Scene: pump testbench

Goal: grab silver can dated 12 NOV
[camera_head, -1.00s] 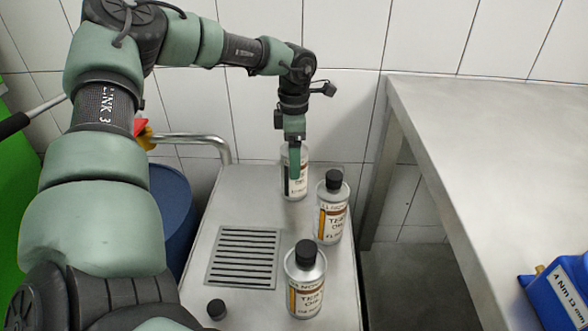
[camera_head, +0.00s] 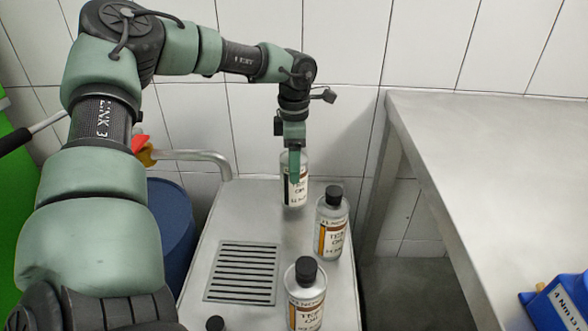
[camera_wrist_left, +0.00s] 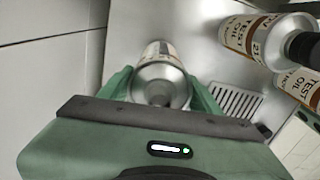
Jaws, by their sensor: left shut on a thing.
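Three silver cans with black caps and "TEST OIL" labels stand along the right of a metal cart. My left gripper (camera_head: 294,172) is shut on the rear can (camera_head: 298,196). In the left wrist view this can (camera_wrist_left: 160,76) sits between the green fingers, its top towards the camera. I cannot tell if it touches the cart. The middle can (camera_head: 331,224) and the front can (camera_head: 305,296) stand nearer; they also show at the right of the left wrist view. The dates are too small or blurred to read for certain. My right gripper is not in view.
The metal cart top (camera_head: 225,215) has a slotted drain (camera_head: 242,272). A small black cap (camera_head: 215,323) shows at the front edge. A blue drum (camera_head: 172,225) stands left.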

